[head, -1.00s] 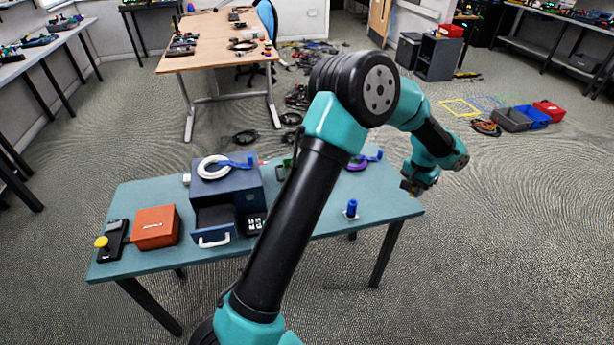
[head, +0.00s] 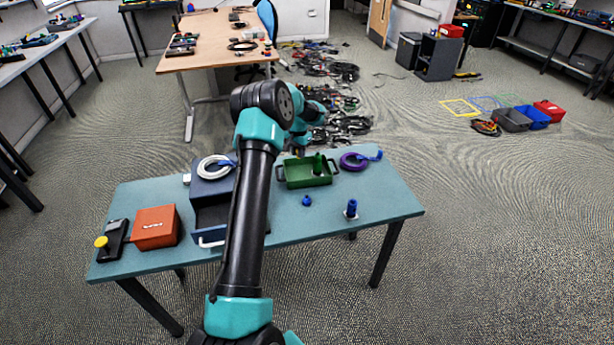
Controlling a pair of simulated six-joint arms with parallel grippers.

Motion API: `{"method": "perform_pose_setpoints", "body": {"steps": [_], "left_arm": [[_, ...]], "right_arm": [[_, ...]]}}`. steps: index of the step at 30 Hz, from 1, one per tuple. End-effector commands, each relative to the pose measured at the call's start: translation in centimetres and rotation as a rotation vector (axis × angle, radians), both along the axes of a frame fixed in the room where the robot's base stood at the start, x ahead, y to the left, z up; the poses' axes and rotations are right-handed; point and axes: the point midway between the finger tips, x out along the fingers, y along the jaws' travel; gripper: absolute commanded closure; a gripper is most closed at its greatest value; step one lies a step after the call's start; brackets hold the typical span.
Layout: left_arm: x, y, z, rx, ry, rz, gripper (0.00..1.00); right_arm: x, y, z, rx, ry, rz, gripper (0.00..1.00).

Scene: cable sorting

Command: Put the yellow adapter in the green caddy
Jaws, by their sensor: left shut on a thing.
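The green caddy (head: 308,185) stands at the back middle of the table, with a green piece (head: 318,163) upright inside it. My left gripper (head: 299,151) is at the caddy's back left side, small and mostly hidden by its own wrist. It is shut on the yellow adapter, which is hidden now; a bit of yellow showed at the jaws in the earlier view. I cannot tell how high it is above the caddy. My right gripper is not in view.
A blue adapter (head: 306,201) lies in front of the caddy, and another blue piece (head: 351,208) stands on a white plate. A purple cable coil (head: 353,162) is right of the caddy. A dark drawer box (head: 207,187) and an orange box (head: 155,228) stand left. The right front table is clear.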

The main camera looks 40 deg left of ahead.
Motion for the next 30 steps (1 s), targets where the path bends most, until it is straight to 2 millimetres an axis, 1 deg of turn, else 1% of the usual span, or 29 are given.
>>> {"method": "perform_pose_setpoints", "body": {"steps": [1, 3, 11, 14, 17, 24, 27, 30], "left_arm": [[-0.4, 0.7, -0.1, 0.001, 0.000, 0.005, 1.00], [-0.6, 1.0, -0.1, 0.002, 0.000, 0.008, 1.00], [-0.6, 1.1, -0.1, 0.002, 0.000, 0.008, 1.00], [-0.6, 1.0, -0.4, 0.002, 0.001, 0.007, 1.00], [-0.6, 1.0, -1.5, 0.001, 0.003, 0.008, 1.00], [-0.6, 1.0, -5.4, 0.001, 0.002, 0.008, 1.00], [-0.6, 1.0, -6.2, 0.002, 0.001, 0.008, 1.00], [-0.6, 1.0, -6.4, 0.002, -0.001, 0.008, 1.00]], "right_arm": [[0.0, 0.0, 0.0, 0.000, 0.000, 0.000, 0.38], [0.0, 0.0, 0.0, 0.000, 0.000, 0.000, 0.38], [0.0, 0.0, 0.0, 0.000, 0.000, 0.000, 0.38], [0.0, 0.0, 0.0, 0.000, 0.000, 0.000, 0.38], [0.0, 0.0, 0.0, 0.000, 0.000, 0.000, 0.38], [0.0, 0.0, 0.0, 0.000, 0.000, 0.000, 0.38], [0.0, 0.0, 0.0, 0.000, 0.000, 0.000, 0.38], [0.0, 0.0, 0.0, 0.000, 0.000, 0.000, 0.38]]}}
